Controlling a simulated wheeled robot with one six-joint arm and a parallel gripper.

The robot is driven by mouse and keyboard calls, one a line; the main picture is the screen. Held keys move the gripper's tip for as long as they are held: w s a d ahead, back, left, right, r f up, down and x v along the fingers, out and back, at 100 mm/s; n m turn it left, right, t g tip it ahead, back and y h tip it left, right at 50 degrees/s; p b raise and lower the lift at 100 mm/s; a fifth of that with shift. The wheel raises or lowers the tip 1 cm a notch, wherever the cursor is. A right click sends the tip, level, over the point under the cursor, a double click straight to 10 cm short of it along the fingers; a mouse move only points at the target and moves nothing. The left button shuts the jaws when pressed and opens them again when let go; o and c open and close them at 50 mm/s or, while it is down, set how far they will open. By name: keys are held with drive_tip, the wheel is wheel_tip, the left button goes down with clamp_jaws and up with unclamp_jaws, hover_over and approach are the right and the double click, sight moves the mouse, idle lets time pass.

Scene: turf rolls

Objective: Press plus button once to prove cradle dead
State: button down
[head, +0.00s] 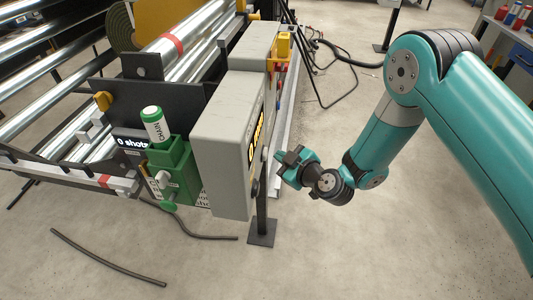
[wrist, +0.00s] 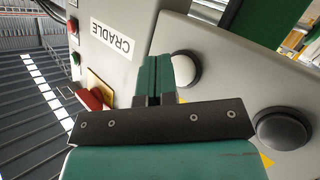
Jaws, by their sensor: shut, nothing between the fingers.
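My gripper (head: 287,166) is at the right side of a grey control box (head: 222,140) in the head view. Its teal fingers (wrist: 155,78) are together and empty in the wrist view. A round pale button with a dark collar (wrist: 186,69) is just right of the fingertips; I cannot tell whether they touch. A second round button, darker (wrist: 284,129), is farther right on the same grey face. No plus mark is readable on either. A grey panel labelled CRADLE (wrist: 112,40) stands beyond, with a red knob (wrist: 90,98) on a yellow plate.
A green unit with a white CHAIN cylinder (head: 155,125) and a "0 shots" display (head: 131,142) stand left of the box. Metal rollers (head: 60,85) fill the left. A black post (head: 262,215) stands below the box. Cables lie on the floor; open floor is at right.

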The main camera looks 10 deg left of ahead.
drive_tip(key=shift+a, duration=0.1)
idle(0.3)
drive_tip(key=shift+a, duration=0.35)
drive_tip(key=shift+a+p, duration=0.4)
drive_tip(key=shift+p, duration=0.05)
idle(0.7)
drive_tip(key=shift+d+f+b, duration=0.1)
drive_tip(key=shift+d+b, duration=0.1)
drive_tip(key=shift+b, duration=0.25)
drive_tip(key=shift+d+b, duration=0.65)
drive_tip(key=shift+b, duration=0.2)
